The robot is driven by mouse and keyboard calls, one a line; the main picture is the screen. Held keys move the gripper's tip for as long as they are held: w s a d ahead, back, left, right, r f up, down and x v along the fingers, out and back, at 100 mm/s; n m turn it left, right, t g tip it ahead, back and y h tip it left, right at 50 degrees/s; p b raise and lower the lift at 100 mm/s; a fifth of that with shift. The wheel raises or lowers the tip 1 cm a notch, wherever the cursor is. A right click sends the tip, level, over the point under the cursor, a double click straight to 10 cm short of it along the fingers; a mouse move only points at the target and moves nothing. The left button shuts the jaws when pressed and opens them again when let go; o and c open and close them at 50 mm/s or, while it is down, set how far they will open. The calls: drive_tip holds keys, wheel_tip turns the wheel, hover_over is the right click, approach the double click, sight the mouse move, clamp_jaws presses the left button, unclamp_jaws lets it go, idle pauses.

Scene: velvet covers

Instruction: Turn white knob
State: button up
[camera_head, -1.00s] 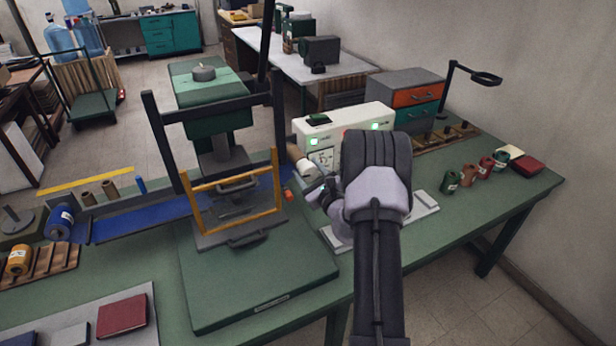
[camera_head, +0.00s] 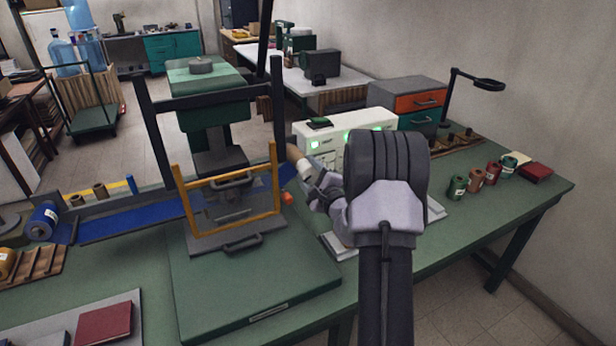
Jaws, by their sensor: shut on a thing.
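The white knob (camera_head: 304,169) is a short pale cylinder at the left front of a white machine (camera_head: 325,140) with lit green panels. A brown rounded part (camera_head: 292,153) sits at its far left end. My gripper (camera_head: 313,181) reaches in from the right and its jaws are shut on the white knob at its near end. My wrist and forearm hide much of the machine's front and part of the fingers, so the exact grip is hard to see.
A press-like frame with an orange guard (camera_head: 231,205) stands close to the left of my gripper on a green base. Spools (camera_head: 457,187) and a red book (camera_head: 536,173) lie to the right. A drawer cabinet (camera_head: 412,97) stands behind. The right front of the green bench (camera_head: 465,227) is clear.

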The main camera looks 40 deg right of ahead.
idle(0.3)
drive_tip(key=o, duration=1.4)
drive_tip(key=shift+c, duration=0.2)
drive_tip(key=p+v, duration=0.1)
drive_tip(key=v, duration=1.6)
drive_tip(key=shift+s, duration=0.25)
